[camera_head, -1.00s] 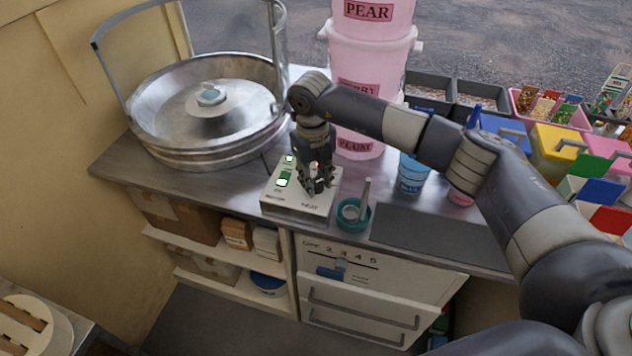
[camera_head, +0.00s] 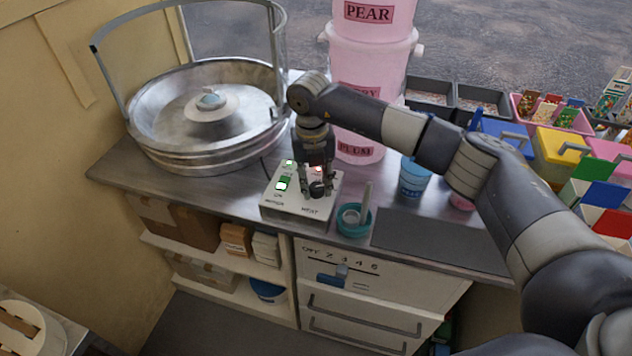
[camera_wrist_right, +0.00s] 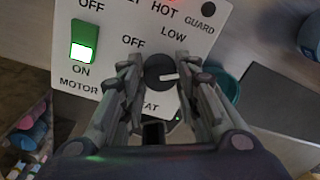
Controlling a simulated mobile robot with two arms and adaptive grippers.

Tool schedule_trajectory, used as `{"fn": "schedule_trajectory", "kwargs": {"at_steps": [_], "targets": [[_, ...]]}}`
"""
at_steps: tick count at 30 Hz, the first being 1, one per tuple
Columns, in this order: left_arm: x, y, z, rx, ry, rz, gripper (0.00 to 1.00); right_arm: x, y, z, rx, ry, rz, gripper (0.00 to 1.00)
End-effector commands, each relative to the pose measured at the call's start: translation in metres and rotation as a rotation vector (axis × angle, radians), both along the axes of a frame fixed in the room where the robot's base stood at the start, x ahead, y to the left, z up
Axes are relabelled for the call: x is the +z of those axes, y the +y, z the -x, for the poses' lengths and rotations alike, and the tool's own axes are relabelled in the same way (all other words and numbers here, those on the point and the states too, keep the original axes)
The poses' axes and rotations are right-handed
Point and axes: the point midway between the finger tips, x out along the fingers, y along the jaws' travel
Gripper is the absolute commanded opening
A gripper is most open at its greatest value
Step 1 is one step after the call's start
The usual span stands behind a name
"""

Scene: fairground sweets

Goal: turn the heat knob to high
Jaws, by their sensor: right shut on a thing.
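The control box (camera_head: 290,203) is a pale panel on the metal counter. Its black heat knob (camera_wrist_right: 158,74) has a white pointer line that points to the right in the right wrist view. The words OFF and LOW are printed around it; a HIGH label is not visible, and the right finger covers that side. My right gripper (camera_head: 318,184) reaches down from above, its two fingers shut on the sides of the knob. My left gripper is out of view.
A green motor switch (camera_wrist_right: 84,42) is lit beside the knob. The large metal bowl (camera_head: 150,135) stands left. A teal dish (camera_head: 353,220) sits close on the right, with a blue cup (camera_head: 414,178) beyond. Pink tubs (camera_head: 370,60) stand behind.

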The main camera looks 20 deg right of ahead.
Motion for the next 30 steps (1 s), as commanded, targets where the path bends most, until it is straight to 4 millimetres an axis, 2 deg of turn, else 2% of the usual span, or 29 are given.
{"fn": "schedule_trajectory", "kwargs": {"at_steps": [6, 7, 9, 18, 22, 26, 30], "targets": [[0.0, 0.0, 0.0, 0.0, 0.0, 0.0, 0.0, 0.0, 0.0, -0.001, -0.002, -0.002, -0.001, 0.06], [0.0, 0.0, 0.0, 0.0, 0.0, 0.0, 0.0, 0.0, 0.0, -0.001, -0.002, -0.002, -0.001, 0.34], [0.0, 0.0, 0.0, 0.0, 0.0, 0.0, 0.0, 0.0, 0.0, -0.001, -0.002, -0.002, -0.001, 0.5], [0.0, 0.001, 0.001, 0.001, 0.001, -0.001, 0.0, 0.0, 0.0, 0.0, 0.0, -0.001, 0.0, 0.51], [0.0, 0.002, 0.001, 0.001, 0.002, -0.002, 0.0, 0.007, 0.0, -0.001, 0.0, -0.003, -0.001, 0.51], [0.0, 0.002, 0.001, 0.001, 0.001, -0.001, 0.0, 0.026, 0.001, -0.002, 0.0, -0.005, -0.001, 0.51], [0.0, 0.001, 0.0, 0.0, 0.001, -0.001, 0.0, 0.057, 0.003, -0.002, -0.001, -0.006, -0.001, 0.51]]}}
